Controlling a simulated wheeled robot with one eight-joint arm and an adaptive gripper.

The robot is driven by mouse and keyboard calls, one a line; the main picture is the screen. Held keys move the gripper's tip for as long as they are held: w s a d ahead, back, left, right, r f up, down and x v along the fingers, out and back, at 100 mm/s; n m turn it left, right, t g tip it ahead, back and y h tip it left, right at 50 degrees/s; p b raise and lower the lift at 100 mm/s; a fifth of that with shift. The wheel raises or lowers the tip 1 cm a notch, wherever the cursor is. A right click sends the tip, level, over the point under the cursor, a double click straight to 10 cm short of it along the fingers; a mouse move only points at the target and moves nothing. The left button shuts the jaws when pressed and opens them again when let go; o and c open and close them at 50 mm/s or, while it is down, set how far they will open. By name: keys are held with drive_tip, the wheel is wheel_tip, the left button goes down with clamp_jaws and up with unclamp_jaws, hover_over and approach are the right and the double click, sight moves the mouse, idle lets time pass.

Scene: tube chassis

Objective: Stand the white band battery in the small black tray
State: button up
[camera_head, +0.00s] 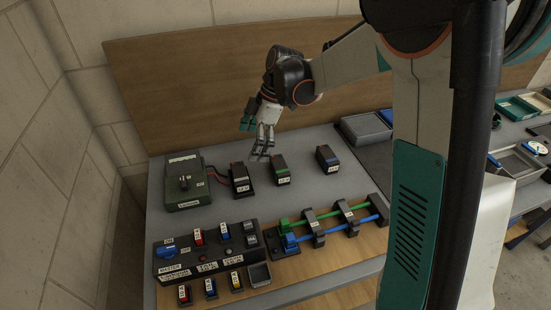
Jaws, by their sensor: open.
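A small dark open tray (259,275) sits at the panel's front right corner and looks empty.
A green box with a dial (184,182) stands at the back left, with red cables beside it. A blue-topped block (327,158) stands further right. Green and blue rods (328,222) lie across black holders at the front right. A grey tray (365,130) is at the back right.

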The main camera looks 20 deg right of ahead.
drive_tip(key=s+d+r+m+t+h, duration=0.1)
drive_tip(key=s+d+r+m+t, duration=0.1)
drive_tip(key=s+m, duration=0.4)
drive_tip(key=s+d+r+m+t+h, duration=0.2)
drive_tip(key=s+m, duration=0.4)
drive_tip(key=s, duration=0.4)
drive_tip(key=s+d+r+m+t+h, duration=0.1)
drive_tip(key=s+d+r+m+t, duration=0.2)
drive_tip(key=s+m, duration=0.3)
drive_tip(key=s+d+r, duration=0.1)
drive_tip(key=s, duration=0.2)
drive_tip(key=shift+r, duration=0.35)
